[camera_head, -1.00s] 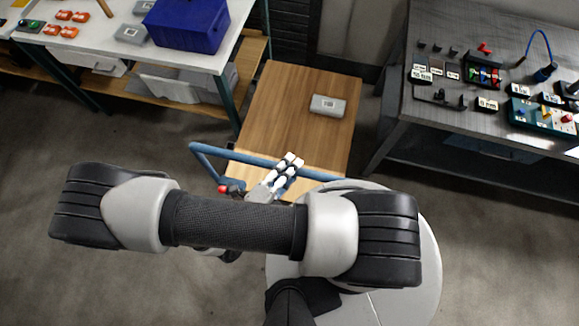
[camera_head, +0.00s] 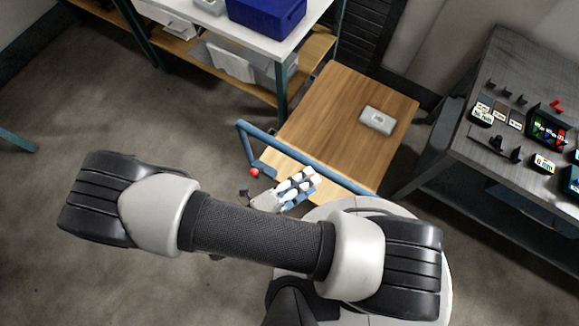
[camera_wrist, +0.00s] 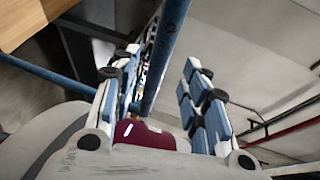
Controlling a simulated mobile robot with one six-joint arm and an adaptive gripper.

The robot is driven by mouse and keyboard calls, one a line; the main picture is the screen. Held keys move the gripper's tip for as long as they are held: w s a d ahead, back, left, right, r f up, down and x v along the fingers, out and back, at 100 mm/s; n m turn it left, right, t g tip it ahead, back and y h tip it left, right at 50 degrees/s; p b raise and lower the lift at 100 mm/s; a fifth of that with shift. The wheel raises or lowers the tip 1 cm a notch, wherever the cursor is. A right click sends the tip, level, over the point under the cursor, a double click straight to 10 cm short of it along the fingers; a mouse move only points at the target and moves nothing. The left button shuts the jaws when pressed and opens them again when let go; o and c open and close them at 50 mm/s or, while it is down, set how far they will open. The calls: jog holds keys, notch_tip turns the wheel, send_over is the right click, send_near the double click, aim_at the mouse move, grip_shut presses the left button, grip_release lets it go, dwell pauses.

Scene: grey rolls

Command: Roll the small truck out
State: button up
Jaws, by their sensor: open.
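The small truck (camera_head: 345,105) has a flat wooden deck and a blue tube handle (camera_head: 345,175) across its near side. A grey box with a label (camera_head: 377,120) lies on the deck. My gripper (camera_head: 300,183) is open, with its pale, blue-padded fingers just on the near side of the handle bar. In the wrist view, my gripper (camera_wrist: 160,72) is open and a blue tube (camera_wrist: 168,40) shows between the fingers; I cannot tell whether it lies inside the jaws. A corner of the wooden deck (camera_wrist: 25,20) shows at top left.
A white-topped bench (camera_head: 262,45) with a blue bin (camera_head: 268,15) stands close to the truck's left. A grey workbench (camera_head: 490,110) with small parts stands to the right. A wall is behind. Open floor (camera_head: 120,110) lies to the left.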

jog(key=v, duration=0.5)
jog(key=shift+a, duration=0.1)
dwell(0.4)
